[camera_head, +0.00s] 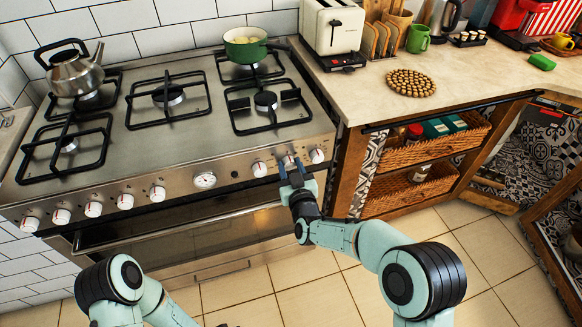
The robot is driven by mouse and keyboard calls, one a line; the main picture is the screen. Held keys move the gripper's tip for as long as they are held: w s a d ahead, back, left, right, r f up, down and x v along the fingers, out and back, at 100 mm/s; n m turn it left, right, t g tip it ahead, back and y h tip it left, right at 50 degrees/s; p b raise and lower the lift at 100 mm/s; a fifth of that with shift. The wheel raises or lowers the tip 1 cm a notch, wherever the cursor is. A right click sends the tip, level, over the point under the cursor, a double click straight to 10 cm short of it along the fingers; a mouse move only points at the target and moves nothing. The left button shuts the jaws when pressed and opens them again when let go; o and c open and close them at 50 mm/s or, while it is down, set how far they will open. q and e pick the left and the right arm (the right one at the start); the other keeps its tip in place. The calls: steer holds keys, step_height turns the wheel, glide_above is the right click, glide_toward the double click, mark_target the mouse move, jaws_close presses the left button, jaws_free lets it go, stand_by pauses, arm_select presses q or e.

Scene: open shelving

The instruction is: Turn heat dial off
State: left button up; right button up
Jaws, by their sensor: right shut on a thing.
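The stove (150,140) has a steel front panel with a row of white dials. My right gripper (291,170) is at the right part of this panel, shut on a dial (288,160). The gripper's fingers partly cover that dial, and its marking is too small to read. One dial (259,169) sits just left of the gripper and another (317,155) just right of it. More white dials (125,201) line the left part of the panel. My left arm shows at the bottom left, but its gripper is out of view.
A kettle (73,72) stands on the back left burner and a green pot (245,45) on the back right one. The oven handle (170,230) runs below the dials. A counter (460,75) with a toaster (331,28) is to the right. The tiled floor in front is clear.

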arm_select(q)
steer(key=shift+s+d, duration=0.1)
arm_select(e)
steer(key=shift+n, duration=0.6)
steer(key=o, duration=1.1)
steer(key=shift+c, duration=0.2)
arm_select(q)
steer(key=shift+r, duration=0.1)
arm_select(e)
steer(key=shift+s, duration=0.15)
arm_select(q)
steer(key=shift+s+d+r+g+p, duration=0.2)
steer(key=shift+s+d+r+p, duration=0.2)
steer(key=shift+s, duration=0.25)
steer(key=shift+s+d+r+g+p, duration=0.25)
steer(key=shift+s+r+p, duration=0.2)
steer(key=shift+s, duration=0.15)
arm_select(e)
steer(key=v, duration=1.3)
steer(key=shift+f, duration=0.15)
